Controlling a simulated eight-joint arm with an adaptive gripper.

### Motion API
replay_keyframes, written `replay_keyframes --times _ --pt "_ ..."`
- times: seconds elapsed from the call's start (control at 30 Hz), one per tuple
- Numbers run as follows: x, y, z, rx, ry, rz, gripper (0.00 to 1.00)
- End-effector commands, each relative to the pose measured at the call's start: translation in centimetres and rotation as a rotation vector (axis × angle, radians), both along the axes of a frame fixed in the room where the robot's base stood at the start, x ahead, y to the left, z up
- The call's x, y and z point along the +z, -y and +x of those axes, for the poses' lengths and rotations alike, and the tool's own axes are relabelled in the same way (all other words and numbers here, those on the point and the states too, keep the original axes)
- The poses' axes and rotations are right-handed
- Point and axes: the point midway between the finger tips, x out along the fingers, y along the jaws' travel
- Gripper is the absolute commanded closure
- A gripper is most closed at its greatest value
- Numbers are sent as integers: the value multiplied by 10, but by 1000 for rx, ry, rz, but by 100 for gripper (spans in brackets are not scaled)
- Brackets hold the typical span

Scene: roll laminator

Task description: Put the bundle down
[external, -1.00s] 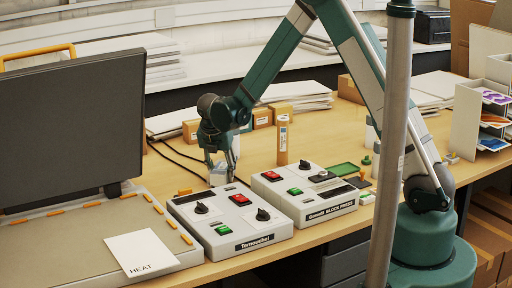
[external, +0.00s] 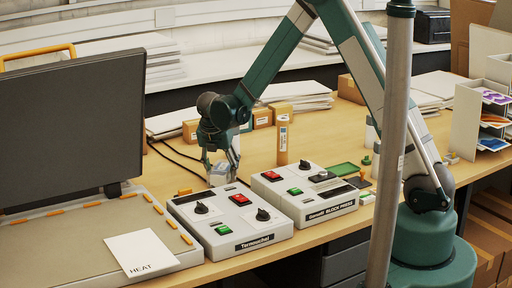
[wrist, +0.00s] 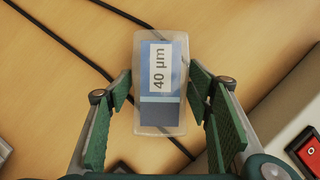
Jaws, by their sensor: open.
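The bundle (wrist: 160,95) is a clear, wrapped block with a blue and white label reading "40 µm". In the wrist view it lies between the two green finger pads of my gripper (wrist: 163,118), with a visible gap on each side. My gripper (external: 220,172) is open and low over the table behind the left control box in the external view. The bundle (external: 217,178) shows there as a small pale block under the fingers. It appears to rest on the wooden table (wrist: 60,110), though the exact contact underneath is hidden.
Black cables (wrist: 65,40) run across the table by the bundle. The left control box (external: 230,222) with red and green switches stands close in front, and a second box (external: 305,195) stands to its right. A cardboard tube (external: 283,138) stands upright behind them.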

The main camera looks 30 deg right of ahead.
Motion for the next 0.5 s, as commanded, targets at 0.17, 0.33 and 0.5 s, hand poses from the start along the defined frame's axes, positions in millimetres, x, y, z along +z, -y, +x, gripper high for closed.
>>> replay_keyframes --times 0.17,0.33,0.5 --pt "15 -5 -5 0 0 0 49" --pt "35 -11 -11 1 0 0 49" --pt "56 -17 -17 1 0 0 49"
